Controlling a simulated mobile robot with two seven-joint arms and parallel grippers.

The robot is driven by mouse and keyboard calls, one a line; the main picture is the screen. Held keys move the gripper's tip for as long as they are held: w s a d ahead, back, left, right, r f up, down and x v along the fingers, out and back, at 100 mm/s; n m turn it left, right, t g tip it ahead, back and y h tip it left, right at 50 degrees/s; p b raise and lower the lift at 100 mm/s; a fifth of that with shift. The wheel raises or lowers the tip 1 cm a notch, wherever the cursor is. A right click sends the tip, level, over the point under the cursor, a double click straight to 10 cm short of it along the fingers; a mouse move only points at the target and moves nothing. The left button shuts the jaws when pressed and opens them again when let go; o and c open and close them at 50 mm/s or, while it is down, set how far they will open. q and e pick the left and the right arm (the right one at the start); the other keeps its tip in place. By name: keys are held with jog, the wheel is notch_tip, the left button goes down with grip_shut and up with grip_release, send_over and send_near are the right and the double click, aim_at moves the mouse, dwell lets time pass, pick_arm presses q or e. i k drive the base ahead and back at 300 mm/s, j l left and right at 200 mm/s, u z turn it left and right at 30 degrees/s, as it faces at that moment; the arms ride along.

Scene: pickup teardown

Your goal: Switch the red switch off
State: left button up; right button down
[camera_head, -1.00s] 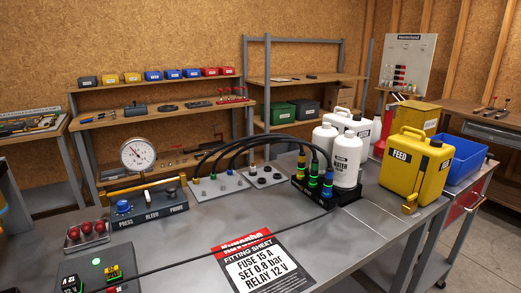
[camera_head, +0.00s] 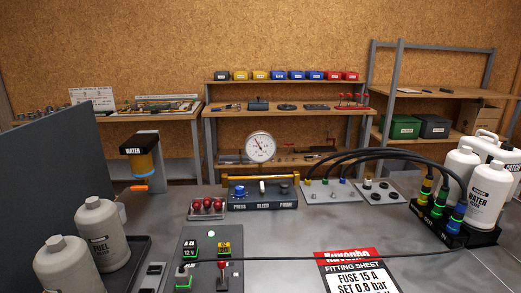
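A small green light (camera_head: 211,234) glows at the top of the panel. A black block (camera_head: 190,246) and a yellow block (camera_head: 224,248) sit in the panel, with a green-edged piece (camera_head: 184,276) left of the red switch. Neither of my grippers is in view.
A rack of red knobs (camera_head: 207,208) and a press unit with a gauge (camera_head: 260,148) stand behind the panel. A black cable (camera_head: 330,258) runs right from it. Grey bottles (camera_head: 100,235) stand left, and a fitting sheet (camera_head: 355,272) lies right.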

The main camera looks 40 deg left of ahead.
aim_at(221, 265)
jog(key=u, duration=1.65)
jog(key=k+l, duration=0.4)
jog(key=i+j, duration=0.4)
